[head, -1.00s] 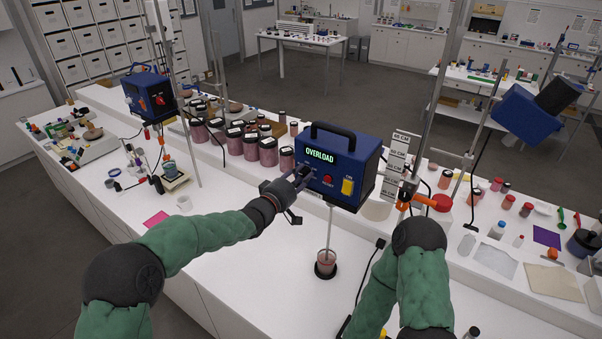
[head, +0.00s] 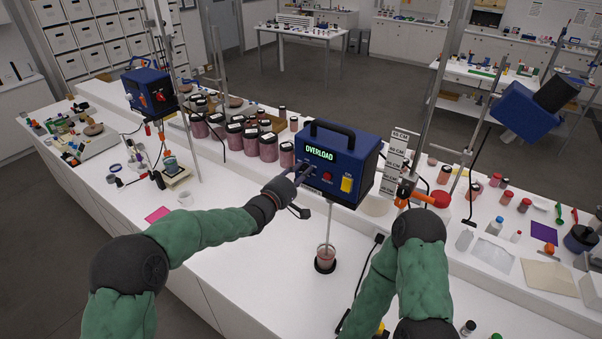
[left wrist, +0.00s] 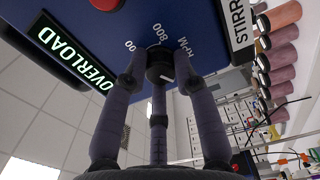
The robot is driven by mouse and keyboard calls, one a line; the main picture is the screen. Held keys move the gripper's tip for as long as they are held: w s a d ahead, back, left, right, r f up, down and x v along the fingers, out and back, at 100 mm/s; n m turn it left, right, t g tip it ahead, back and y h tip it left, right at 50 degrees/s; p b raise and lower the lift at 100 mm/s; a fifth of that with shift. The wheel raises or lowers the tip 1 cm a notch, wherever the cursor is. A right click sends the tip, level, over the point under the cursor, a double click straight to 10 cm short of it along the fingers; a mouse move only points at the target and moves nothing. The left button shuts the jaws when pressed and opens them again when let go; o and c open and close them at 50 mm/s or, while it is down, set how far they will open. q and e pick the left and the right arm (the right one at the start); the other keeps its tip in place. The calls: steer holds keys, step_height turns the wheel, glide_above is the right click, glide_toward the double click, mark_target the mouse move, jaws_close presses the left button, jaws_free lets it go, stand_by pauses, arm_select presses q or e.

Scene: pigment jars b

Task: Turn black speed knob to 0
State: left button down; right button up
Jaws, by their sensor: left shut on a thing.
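The blue stirrer box (head: 350,165) with a black handle on top hangs over the bench, and its lit green display (head: 320,152) reads OVERLOAD. In the left wrist view the black speed knob (left wrist: 160,64) sits on the blue front by the marks 800 and RPM. A small white mark shows on its lower part. My left gripper (left wrist: 160,78) is shut on the knob, with fingers on both sides. In the head view the left gripper (head: 297,178) hides the knob. My right arm reaches towards the stand, but its fingers cannot be made out.
A red button (head: 327,176) and a yellow switch (head: 347,184) are on the box front. A shaft runs down into a small cup of pink stuff (head: 326,259). Several pink jars (head: 268,147) stand behind. An orange clamp part (head: 402,203) is by the stand.

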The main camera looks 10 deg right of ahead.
arm_select(q)
steer(key=shift+w+a+r, duration=0.1)
steer(key=shift+w+r, duration=0.05)
steer(key=shift+r, duration=0.35)
steer(key=c, duration=1)
jaws_free()
steer(key=shift+f, duration=0.35)
steer(key=v, duration=1.2)
